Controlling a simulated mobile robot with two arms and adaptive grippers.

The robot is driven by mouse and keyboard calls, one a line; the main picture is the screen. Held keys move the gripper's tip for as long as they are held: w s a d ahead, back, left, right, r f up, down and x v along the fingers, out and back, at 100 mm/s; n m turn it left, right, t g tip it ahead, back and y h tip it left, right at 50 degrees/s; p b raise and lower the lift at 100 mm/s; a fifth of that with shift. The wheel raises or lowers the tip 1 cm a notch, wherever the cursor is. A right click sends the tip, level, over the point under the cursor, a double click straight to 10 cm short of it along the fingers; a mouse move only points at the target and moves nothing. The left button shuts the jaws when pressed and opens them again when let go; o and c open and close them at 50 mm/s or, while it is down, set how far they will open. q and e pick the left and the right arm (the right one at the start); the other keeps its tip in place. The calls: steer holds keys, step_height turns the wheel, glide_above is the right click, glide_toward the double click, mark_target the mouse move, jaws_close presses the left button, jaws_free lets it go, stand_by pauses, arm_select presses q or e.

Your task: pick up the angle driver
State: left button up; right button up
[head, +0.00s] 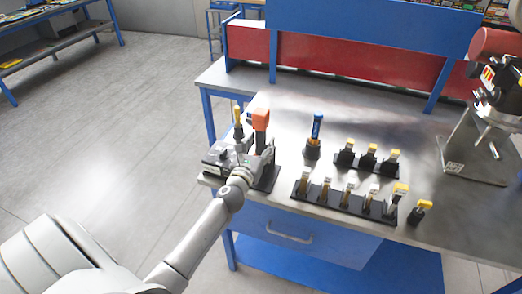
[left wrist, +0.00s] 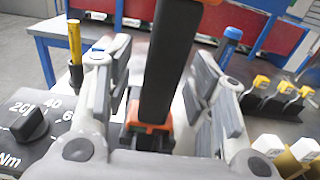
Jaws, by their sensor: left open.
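The angle driver, which I take to be the black tool with an orange head (head: 260,119), stands upright on the workbench near its left front corner. In the left wrist view its black body (left wrist: 168,70) rises between my fingers, with orange at its foot. My left gripper (left wrist: 160,75) is open, one finger on each side of the body; I cannot tell whether either finger touches it. In the head view the left gripper (head: 256,153) is low at the tool, and it and the wrist hide the tool's lower part. My right gripper is not in view.
A dark unit with a numbered knob (left wrist: 30,123) and a yellow-handled tool (left wrist: 74,42) are close on the left. A blue-topped tool (head: 315,135) stands to the right. Racks of yellow-topped tools (head: 345,200) fill the bench (head: 420,135) further right. Bare metal lies behind.

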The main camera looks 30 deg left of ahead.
arm_select(q)
steer(key=shift+w+a, duration=0.1)
steer(key=shift+w, duration=0.3)
jaws_close()
steer(key=shift+w+r, duration=0.1)
steer(key=shift+r, duration=0.15)
